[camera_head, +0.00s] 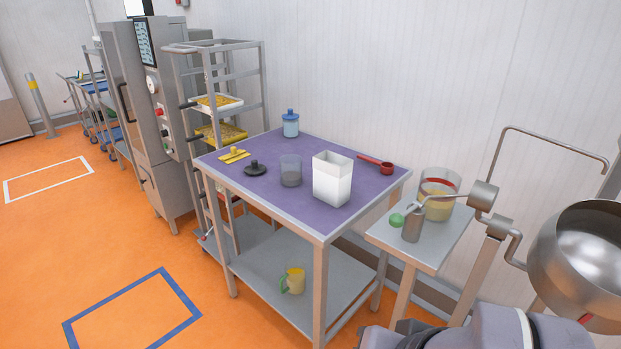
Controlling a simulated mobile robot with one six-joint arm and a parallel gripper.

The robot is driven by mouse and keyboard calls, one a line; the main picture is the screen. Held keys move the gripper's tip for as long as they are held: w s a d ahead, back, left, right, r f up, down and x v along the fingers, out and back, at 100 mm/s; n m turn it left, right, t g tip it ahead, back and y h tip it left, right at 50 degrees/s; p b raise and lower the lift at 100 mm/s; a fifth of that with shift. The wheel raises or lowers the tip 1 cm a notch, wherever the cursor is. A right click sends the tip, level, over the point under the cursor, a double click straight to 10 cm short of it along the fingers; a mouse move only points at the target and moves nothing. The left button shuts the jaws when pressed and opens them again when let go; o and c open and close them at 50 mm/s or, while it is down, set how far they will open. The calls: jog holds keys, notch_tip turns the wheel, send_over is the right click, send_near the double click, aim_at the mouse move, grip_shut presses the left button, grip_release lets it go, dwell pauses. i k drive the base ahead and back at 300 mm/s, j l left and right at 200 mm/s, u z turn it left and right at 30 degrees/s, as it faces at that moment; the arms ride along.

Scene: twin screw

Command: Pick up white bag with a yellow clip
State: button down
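A white, upright, open-topped box-like bag (332,180) stands on the purple top of the metal table (318,238), near its right front part. No yellow clip shows on the bag. A small flat yellow item (233,155) lies near the table's left corner and may be a clip; it is too small to be sure. My gripper is not in view. Only a grey-purple part of my arm shows at the bottom right edge, well apart from the bag.
Around the bag are a clear cup (291,171), a black lid-like item (255,169), a red scoop (376,163) and a blue jar (290,124). A side stand (447,236) holds a clear container (438,194). A metal bowl (575,250) stands at the right.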

aim_at(332, 172)
jog(key=i+z, duration=0.3)
jog(key=i, duration=0.95)
